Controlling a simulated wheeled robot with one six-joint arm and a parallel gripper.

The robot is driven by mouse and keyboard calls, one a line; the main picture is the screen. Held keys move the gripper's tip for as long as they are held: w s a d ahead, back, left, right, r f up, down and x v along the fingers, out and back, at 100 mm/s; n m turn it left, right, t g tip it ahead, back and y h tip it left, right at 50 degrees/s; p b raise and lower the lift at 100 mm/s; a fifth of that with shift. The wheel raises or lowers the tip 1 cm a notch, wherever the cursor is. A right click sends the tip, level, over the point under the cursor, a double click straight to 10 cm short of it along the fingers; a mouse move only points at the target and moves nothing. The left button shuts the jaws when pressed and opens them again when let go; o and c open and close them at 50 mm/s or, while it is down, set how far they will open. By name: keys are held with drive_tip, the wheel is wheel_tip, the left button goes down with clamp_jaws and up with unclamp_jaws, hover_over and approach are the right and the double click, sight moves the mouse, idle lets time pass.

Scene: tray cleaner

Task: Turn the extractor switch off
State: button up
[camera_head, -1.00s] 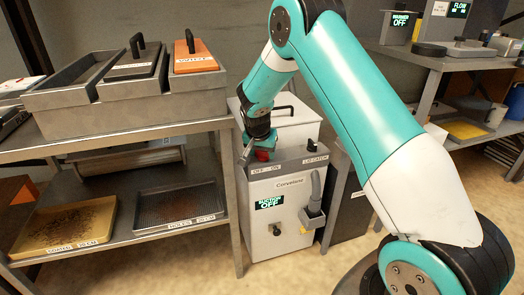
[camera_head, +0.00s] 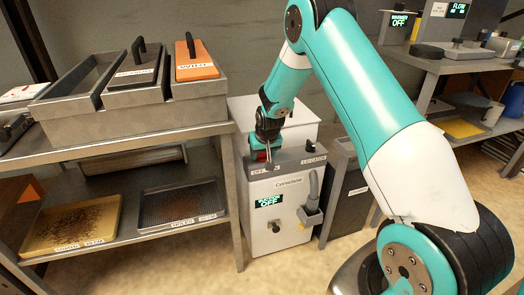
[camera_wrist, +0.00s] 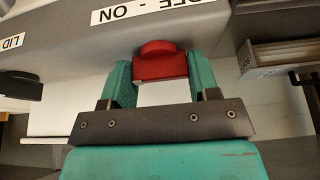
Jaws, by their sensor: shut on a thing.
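The extractor is a grey cabinet (camera_head: 282,205) with a small dark display (camera_head: 270,201) whose lower line reads OFF. Its red switch (camera_head: 260,156) sits on the sloped top panel by an OFF - ON label. In the wrist view the red switch (camera_wrist: 160,66) lies between my teal fingers, below the OFF - ON label (camera_wrist: 157,10). My gripper (camera_wrist: 159,76) is shut on it. In the head view my gripper (camera_head: 263,150) comes down on the panel from above and partly hides the switch and label.
A LID CATCH label and black catch (camera_head: 310,147) are on the panel's right. A steel shelf (camera_head: 150,145) with trays stands close on the left. Floor in front is clear.

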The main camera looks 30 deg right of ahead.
idle(0.4)
drive_tip(key=o, duration=0.6)
drive_tip(key=shift+o, duration=0.2)
drive_tip(key=shift+r, duration=0.1)
drive_tip(key=p+v, duration=0.3)
drive_tip(key=v, duration=1.4)
drive_tip(key=shift+s+p, duration=0.15)
drive_tip(key=shift+p, duration=0.25)
